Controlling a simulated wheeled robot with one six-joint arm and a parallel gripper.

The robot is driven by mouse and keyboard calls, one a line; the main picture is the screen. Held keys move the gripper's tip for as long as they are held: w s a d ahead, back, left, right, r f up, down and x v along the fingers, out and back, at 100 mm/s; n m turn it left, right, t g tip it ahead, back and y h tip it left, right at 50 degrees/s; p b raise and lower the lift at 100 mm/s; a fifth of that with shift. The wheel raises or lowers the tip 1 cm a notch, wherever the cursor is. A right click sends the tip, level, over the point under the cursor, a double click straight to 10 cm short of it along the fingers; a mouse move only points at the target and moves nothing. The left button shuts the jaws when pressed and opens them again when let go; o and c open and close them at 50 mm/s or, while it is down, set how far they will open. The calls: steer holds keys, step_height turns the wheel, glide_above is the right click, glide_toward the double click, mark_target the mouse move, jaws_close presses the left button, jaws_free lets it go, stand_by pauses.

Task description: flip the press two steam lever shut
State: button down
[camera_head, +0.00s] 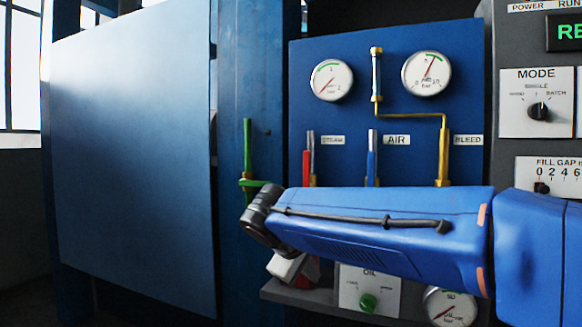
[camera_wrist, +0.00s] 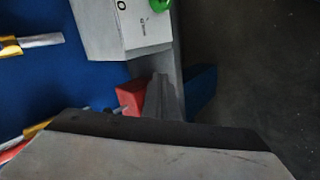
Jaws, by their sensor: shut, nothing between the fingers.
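The steam lever (camera_head: 306,166) has a red handle that stands upright beside a silver pipe, left of a small blurred label on the blue panel. My arm hides what lies below it. In the wrist view a red handle (camera_wrist: 12,154) shows at the lower left edge, beside a brass fitting. My gripper (camera_head: 285,268) is below the lever, under my forearm and apart from the handle. In the wrist view its fingers (camera_wrist: 162,97) are shut together and look empty. A red block (camera_wrist: 131,97) shows just left of the fingers; I cannot tell what it belongs to.
A blue-handled AIR lever (camera_head: 371,158) and the brass BLEED pipe (camera_head: 443,150) are to the right. A green lever (camera_head: 247,148) stands on the column at left. Below are a grey shelf (camera_head: 325,303) and the OIL box (camera_head: 352,285) with a green knob.

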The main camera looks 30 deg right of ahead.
steer(key=w+r+n+t+h, duration=0.1)
steer(key=w+r+h, duration=0.4)
steer(key=w+r, duration=0.75)
steer(key=t+h, duration=0.2)
steer(key=h, duration=0.2)
glide_toward(306, 171)
steer(key=w+a+r, duration=0.3)
steer(key=w+a, duration=0.2)
steer(key=a, duration=0.2)
steer(key=shift+s+d+f, duration=0.1)
steer(key=shift+s+d, duration=0.15)
steer(key=shift+d, duration=0.1)
steer(key=d, duration=1.1)
steer(key=shift+w+d, duration=0.2)
steer(key=shift+w, duration=0.25)
